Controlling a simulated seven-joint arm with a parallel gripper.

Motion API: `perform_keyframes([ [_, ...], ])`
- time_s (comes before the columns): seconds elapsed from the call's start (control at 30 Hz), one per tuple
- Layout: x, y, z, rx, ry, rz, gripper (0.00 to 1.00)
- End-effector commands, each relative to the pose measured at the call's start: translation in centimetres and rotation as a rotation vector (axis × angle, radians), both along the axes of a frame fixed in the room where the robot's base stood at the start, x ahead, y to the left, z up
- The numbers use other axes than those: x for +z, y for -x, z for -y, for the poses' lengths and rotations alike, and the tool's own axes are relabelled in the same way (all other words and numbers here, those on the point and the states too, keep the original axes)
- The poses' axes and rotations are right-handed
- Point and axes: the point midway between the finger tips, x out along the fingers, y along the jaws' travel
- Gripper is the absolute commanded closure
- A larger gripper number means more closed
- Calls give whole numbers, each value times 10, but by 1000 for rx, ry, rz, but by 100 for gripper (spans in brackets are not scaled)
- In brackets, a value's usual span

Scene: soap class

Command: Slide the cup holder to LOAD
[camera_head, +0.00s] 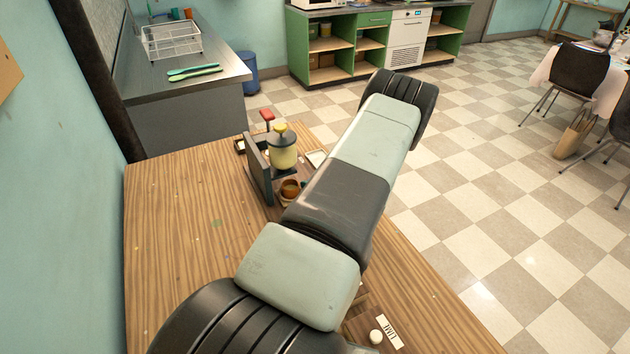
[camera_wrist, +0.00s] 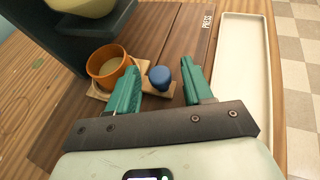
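The cup holder (camera_wrist: 101,94) is a light wooden piece, carrying an orange cup (camera_wrist: 110,66) with pale contents and a blue knob (camera_wrist: 160,77). In the wrist view, my gripper (camera_wrist: 160,68) is open, with one teal finger on each side of the blue knob; I cannot tell whether either finger touches it. The left finger hides part of the holder beside the cup. The board is marked PRESS (camera_wrist: 207,19) near the white tray; no LOAD mark is visible. In the head view, the orange cup (camera_head: 290,188) stands below the yellow container; my arm hides the gripper.
A dark stand holds a yellow container (camera_head: 283,152) above the cup. A red-topped part (camera_head: 267,116) stands behind it. A white tray (camera_wrist: 243,85) lies right of the gripper. A white knob (camera_head: 376,337) sits at the table's front. The table's left side (camera_head: 180,240) is clear.

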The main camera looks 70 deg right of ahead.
Motion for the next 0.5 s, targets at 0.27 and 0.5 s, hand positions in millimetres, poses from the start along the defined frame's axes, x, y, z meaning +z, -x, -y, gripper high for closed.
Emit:
perform_keyframes([
  [0.27, 3, 4, -1, 0, 1, 2, 49],
  [0.5, 19, 41, -15, -3, 1, 1, 49],
])
